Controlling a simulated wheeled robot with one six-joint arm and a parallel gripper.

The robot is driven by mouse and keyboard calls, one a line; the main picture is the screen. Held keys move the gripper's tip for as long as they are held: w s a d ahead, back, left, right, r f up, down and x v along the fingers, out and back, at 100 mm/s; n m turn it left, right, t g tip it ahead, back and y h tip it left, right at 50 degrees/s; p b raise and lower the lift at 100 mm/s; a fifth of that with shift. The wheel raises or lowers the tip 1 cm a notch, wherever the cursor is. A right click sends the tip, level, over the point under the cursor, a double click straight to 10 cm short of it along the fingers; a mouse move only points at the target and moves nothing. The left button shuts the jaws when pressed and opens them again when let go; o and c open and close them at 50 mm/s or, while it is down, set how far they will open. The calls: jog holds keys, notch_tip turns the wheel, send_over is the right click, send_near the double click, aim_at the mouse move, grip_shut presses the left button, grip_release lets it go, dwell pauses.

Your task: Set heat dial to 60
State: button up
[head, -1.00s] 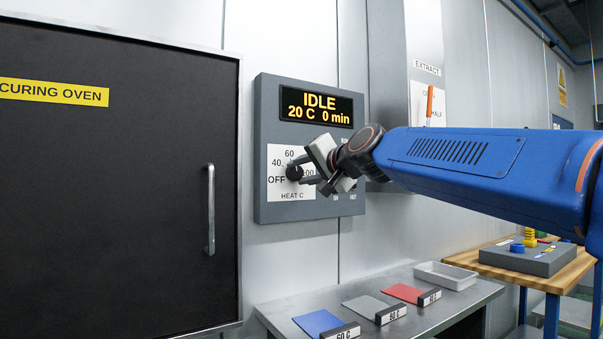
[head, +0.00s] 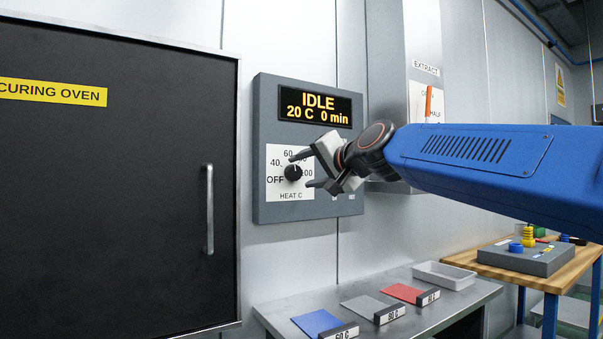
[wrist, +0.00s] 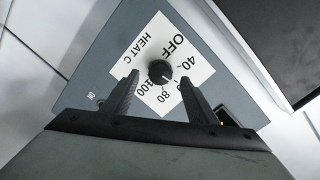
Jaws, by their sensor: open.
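The heat dial (head: 293,172) is a black round knob on a white plate marked OFF, 40, 60, 80, 100 and HEAT C. It also shows in the wrist view (wrist: 159,71), with a pale mark on the side facing the 60 and 80 labels; its exact setting is hard to tell. My gripper (head: 301,171) is open at the right of the dial, with one finger above and one below it in the head view. In the wrist view the fingers (wrist: 160,79) lie apart on either side, clear of the knob, and one partly hides the 60.
The display (head: 317,106) above reads IDLE, 20 C, 0 min. The curing oven door (head: 120,180) with its handle (head: 209,210) is at left. My gripper hides controls right of the dial. A bench below holds colored sheets and a tray (head: 444,275).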

jog(key=v, duration=1.4)
jog(key=shift+s+d, duration=0.2)
jog(key=shift+s, duration=0.1)
